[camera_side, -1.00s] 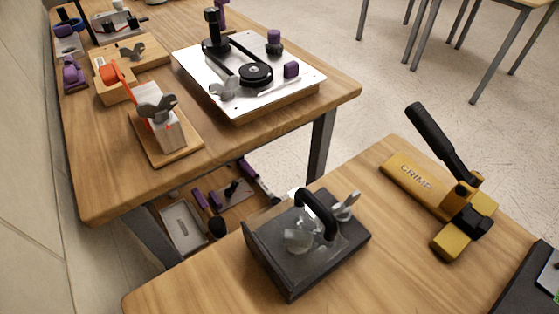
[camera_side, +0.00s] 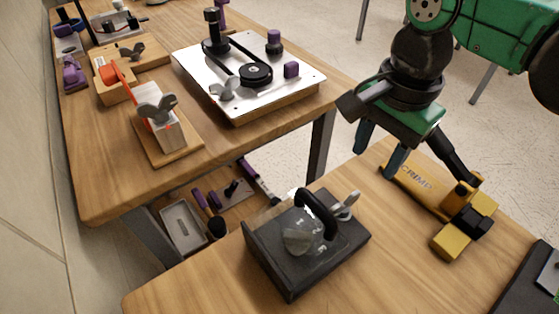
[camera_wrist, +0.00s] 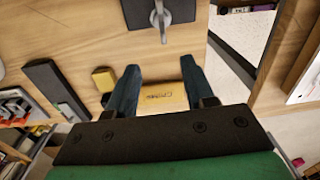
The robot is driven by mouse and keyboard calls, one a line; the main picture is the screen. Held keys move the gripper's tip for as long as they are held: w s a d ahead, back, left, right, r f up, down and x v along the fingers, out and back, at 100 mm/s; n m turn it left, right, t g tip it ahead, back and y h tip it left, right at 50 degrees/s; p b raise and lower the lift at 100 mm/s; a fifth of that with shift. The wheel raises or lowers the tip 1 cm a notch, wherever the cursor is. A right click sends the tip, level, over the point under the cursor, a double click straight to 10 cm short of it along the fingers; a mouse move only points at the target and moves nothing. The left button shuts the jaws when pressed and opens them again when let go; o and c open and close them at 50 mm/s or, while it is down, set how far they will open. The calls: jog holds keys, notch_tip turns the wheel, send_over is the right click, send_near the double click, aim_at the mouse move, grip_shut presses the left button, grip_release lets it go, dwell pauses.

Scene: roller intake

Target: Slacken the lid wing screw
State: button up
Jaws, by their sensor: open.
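The lid wing screw (camera_side: 345,207) is a grey, two-winged screw at the back right edge of a dark box (camera_side: 290,275). The box has a clear lid (camera_side: 325,243) with a black arched handle (camera_side: 318,212). In the wrist view, the wing screw (camera_wrist: 160,18) is at the top centre, against the dark box (camera_wrist: 183,10). My gripper (camera_side: 380,148) is open and empty, above and behind the wing screw and apart from it. In the wrist view, the fingers of my gripper (camera_wrist: 160,68) are spread below the screw.
A yellow crimp tool (camera_side: 405,177) with a black lever lies close to my gripper. The other table holds a belt-and-pulley plate (camera_side: 285,95) and a wooden block with another wing screw (camera_side: 157,108). The table in front of the crimp tool is clear.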

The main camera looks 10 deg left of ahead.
aim_at(346, 199)
jog(key=shift+s+a+f+m, duration=0.15)
jog(key=shift+s+a+f, duration=0.1)
jog(key=shift+a, duration=0.25)
jog(key=shift+s+a+f+m, duration=0.15)
jog(key=shift+a+f, duration=0.1)
jog(key=shift+a, duration=0.2)
jog(key=shift+f, duration=4.5)
jog(key=shift+r, duration=0.1)
grip_shut()
